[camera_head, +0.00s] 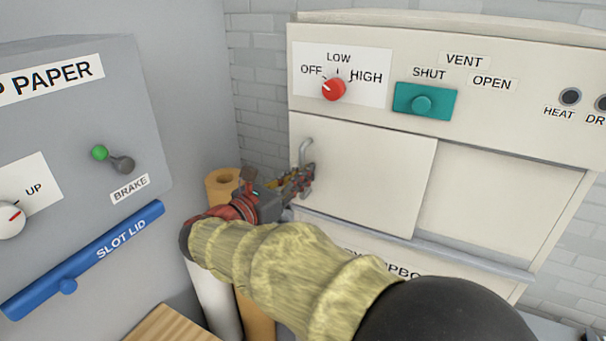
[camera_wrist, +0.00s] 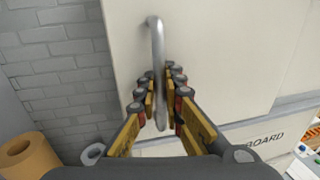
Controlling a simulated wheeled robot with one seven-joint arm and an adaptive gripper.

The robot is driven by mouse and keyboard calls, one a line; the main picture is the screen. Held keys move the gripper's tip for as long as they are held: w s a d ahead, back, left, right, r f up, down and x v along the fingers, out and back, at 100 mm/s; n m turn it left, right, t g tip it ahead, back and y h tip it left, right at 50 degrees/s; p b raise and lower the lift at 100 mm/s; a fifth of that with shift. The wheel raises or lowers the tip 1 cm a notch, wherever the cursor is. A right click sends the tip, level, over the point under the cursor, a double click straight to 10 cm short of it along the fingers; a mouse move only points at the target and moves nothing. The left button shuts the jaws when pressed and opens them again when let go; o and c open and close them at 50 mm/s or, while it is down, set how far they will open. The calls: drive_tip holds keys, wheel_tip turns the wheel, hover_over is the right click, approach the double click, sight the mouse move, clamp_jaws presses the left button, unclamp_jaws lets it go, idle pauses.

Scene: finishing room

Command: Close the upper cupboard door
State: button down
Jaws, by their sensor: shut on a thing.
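The upper cupboard has a pale cream door (camera_head: 372,170) with a grey bar handle (camera_head: 306,150) near its left edge. The door panel covers the left part of the cupboard front, and its right edge stands in front of a second pale panel (camera_head: 490,205). My gripper (camera_head: 303,181) is at the lower part of the handle. In the wrist view the handle (camera_wrist: 156,40) runs upright between the two fingers of my gripper (camera_wrist: 161,88), which are shut on it. The door face (camera_wrist: 215,55) fills the background there. My arm hides part of the label below.
A rail (camera_head: 450,262) runs under the door. A grey cabinet (camera_head: 70,130) with a blue slot lid (camera_head: 90,258) stands close on the left. Upright paper rolls (camera_head: 224,184) stand between it and the cupboard. Controls, including a red knob (camera_head: 334,89), sit above the door.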

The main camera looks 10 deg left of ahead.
drive_tip(key=shift+a+r, duration=0.1)
drive_tip(key=shift+a, duration=0.05)
drive_tip(key=c, duration=2)
unclamp_jaws()
drive_tip(key=shift+a, duration=0.2)
drive_tip(key=v, duration=1.2)
